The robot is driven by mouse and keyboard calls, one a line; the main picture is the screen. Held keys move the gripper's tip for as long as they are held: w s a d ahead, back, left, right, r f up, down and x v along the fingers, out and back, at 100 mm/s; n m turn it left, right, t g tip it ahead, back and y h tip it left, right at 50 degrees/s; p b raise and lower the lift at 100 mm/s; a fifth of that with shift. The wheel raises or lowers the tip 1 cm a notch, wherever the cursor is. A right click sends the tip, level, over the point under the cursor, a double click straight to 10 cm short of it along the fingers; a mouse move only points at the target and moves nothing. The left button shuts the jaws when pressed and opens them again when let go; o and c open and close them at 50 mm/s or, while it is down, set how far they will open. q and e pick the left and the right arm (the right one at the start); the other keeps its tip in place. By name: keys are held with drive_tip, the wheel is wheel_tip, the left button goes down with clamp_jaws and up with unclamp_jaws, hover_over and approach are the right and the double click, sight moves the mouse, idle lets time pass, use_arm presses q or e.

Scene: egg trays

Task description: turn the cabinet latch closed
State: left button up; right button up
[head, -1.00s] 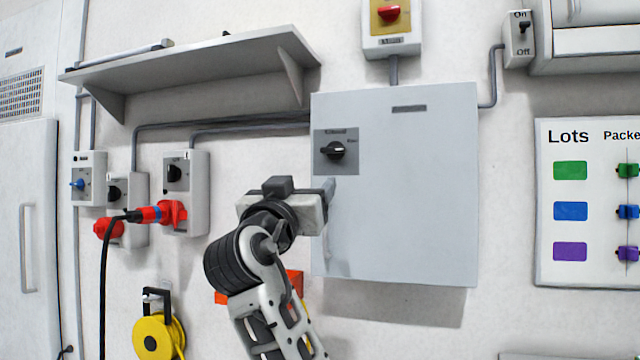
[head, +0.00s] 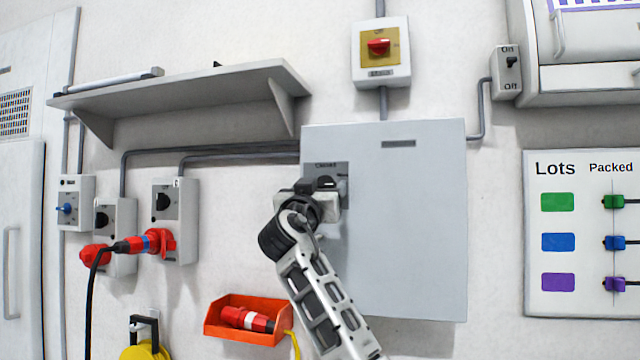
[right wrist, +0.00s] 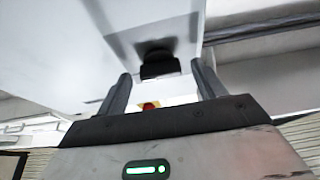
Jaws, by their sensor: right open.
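The grey cabinet (head: 405,230) hangs on the wall in the middle of the head view, its door flush with its front. Its black latch knob (head: 326,183) sits on a dark plate (head: 340,168) at the door's upper left, partly hidden by my right gripper. My right gripper (head: 328,190) is in front of the plate. In the right wrist view the latch knob (right wrist: 158,66) shows between and just beyond the two open fingers (right wrist: 160,90). I cannot tell whether the fingers touch it. My left gripper is not in view.
A red rotary switch (head: 379,47) is above the cabinet. A grey shelf (head: 190,92) is to the left, over several sockets and a red plug (head: 158,242). An orange bin (head: 245,318) hangs below. A lots board (head: 575,220) is to the right.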

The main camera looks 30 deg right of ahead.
drive_tip(key=shift+w+d+r, duration=0.1)
drive_tip(key=shift+w, duration=0.05)
drive_tip(key=c, duration=1)
